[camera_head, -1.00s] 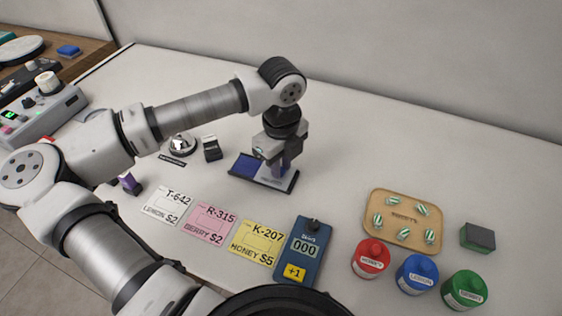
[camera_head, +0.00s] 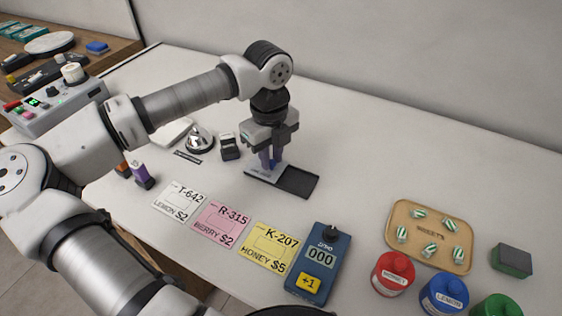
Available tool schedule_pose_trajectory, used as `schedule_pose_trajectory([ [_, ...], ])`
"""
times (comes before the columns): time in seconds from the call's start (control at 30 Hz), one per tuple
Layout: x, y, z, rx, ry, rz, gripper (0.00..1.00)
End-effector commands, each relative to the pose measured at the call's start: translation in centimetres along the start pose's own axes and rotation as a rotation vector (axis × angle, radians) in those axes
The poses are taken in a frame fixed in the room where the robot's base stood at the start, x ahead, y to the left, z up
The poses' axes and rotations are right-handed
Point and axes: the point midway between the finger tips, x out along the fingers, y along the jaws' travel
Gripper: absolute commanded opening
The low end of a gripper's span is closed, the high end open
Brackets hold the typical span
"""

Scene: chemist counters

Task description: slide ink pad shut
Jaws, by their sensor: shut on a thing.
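The ink pad is a flat dark tray (camera_head: 299,183) on the white counter, with a pale grey sliding lid (camera_head: 258,175). The lid lies over the left part, where the blue pad was showing, and the right part of the tray is bare and dark. My gripper (camera_head: 269,163) points straight down over the lid, its fingers shut on the lid's raised grip. The fingers hide most of the grip and the lid's back edge. I see no clear strip of bare blue pad.
A bell (camera_head: 200,138) and a small dark block (camera_head: 229,147) stand left of the pad. Price cards (camera_head: 221,222) and a blue counter (camera_head: 318,262) lie in front. A sweets tray (camera_head: 398,214) and canisters (camera_head: 393,274) stand right. The counter behind is clear.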

Motion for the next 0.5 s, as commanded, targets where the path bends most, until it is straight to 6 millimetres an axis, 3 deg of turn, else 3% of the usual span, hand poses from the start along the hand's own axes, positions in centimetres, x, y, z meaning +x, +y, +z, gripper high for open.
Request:
schedule_pose_trajectory([
  [0.17,-0.18,0.10,0.41,-0.009,-0.009,0.000,0.00],
  [0.2,-0.19,0.11,0.44,-0.010,-0.010,0.000,0.22],
  [0.3,-0.18,0.10,0.41,-0.010,-0.009,0.000,0.35],
  [0.37,-0.16,0.08,0.36,-0.009,-0.008,0.001,0.41],
  [0.5,-0.12,0.06,0.27,-0.007,-0.006,0.001,0.41],
])
